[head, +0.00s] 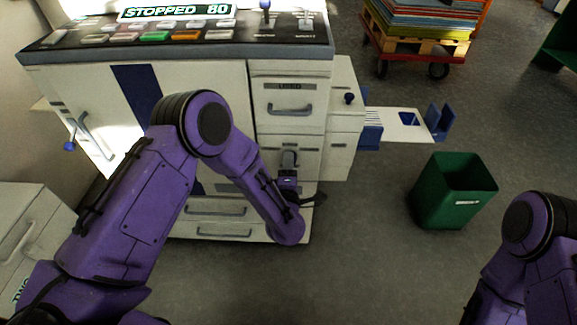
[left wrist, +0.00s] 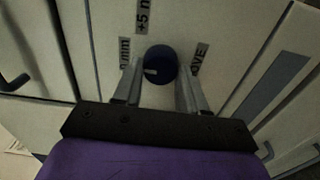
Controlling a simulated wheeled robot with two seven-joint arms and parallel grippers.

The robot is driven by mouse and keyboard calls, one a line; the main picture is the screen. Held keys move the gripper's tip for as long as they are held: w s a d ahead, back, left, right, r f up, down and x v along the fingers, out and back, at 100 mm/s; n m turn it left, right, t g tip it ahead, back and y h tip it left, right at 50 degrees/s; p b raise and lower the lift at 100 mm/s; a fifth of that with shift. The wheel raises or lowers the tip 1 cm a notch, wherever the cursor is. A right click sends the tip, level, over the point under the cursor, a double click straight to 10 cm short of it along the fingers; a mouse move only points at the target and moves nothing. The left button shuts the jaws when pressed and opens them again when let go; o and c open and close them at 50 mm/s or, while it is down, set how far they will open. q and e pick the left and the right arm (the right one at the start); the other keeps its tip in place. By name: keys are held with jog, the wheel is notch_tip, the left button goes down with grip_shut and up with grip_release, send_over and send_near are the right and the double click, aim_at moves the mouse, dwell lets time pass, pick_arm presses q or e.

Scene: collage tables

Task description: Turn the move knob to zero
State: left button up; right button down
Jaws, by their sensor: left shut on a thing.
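The move knob (left wrist: 161,62) is a dark blue round knob on a pale panel in the left wrist view. A light mark shows on its left side there. Labels ending in "0 mm" (left wrist: 125,52) and starting "+5 m" (left wrist: 144,16) are beside it, and a partly covered label ending in "OVE" (left wrist: 199,60) is at its right. My left gripper (left wrist: 160,80) has its fingers on both sides of the knob, shut on it. In the head view my left gripper (head: 289,163) is at the machine's front and the knob is hidden. My right gripper is out of view.
The white machine (head: 285,68) has a top panel with buttons and a display (head: 178,11) reading "STOPPED 80". A green bin (head: 453,192) stands on the floor to the right. A cart (head: 415,45) with stacked sheets is behind. Floor before the machine is clear.

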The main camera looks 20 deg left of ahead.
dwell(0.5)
pick_arm(q)
jog(key=o, duration=1)
jog(key=shift+o, duration=0.2)
jog(key=v, duration=1)
jog(key=shift+s, duration=0.3)
jog(key=shift+d, duration=0.1)
